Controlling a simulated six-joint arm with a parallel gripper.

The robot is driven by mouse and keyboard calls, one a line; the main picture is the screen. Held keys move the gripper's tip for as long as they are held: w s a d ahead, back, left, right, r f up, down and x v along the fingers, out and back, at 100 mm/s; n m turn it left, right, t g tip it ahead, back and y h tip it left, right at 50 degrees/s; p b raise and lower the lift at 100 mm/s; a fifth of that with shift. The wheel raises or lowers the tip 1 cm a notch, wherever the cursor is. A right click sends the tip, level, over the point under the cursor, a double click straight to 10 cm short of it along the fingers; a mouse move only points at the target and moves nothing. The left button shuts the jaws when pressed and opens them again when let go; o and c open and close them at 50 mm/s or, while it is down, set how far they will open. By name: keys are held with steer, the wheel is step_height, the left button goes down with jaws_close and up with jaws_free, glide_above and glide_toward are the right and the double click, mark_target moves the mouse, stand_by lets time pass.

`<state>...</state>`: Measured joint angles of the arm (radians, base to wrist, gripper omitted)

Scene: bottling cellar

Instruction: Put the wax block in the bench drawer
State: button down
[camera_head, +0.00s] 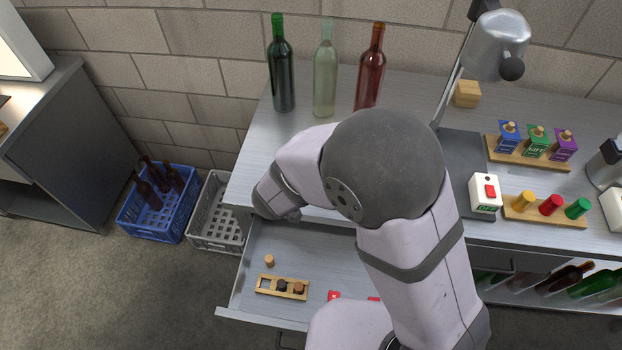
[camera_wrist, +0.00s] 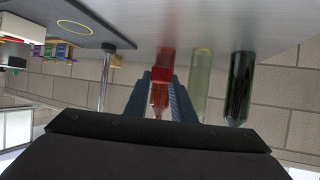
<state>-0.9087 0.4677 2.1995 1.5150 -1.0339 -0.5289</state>
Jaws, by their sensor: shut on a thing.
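In the wrist view my gripper (camera_wrist: 165,82) is shut, with its two dark fingers on a small red block (camera_wrist: 162,74), which I take for the wax block. The red bottle behind lines up with the block and makes its edges hard to tell. In the head view my arm hides the gripper and the held block. The bench drawer (camera_head: 325,254) is pulled open below the bench top, at the lower middle. A cork, a wooden holder with round pieces and small red items lie in it. The arm covers the drawer's right part.
Green (camera_head: 282,70), clear (camera_head: 325,75) and red (camera_head: 371,68) bottles stand at the bench's back. A lamp (camera_head: 497,45), a tan block (camera_head: 467,94) and a white switch box (camera_head: 485,193) are to the right. Blue (camera_head: 140,222) and grey (camera_head: 205,238) crates stand on the floor.

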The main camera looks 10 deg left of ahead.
steer(key=shift+w+a+f+n+t+y, duration=0.1)
steer(key=shift+a+f+n+t+y, duration=0.1)
steer(key=shift+a+n+y, duration=1)
steer(key=shift+w+a+f+n+t+y, duration=0.1)
steer(key=shift+a+n+t+y, duration=0.1)
steer(key=shift+a+n+y, duration=1)
steer(key=shift+a+m, duration=0.3)
steer(key=shift+m, duration=0.1)
steer(key=shift+f, duration=4.95)
steer(key=shift+f, duration=0.2)
steer(key=c, duration=1.5)
jaws_free()
steer(key=shift+r, duration=0.2)
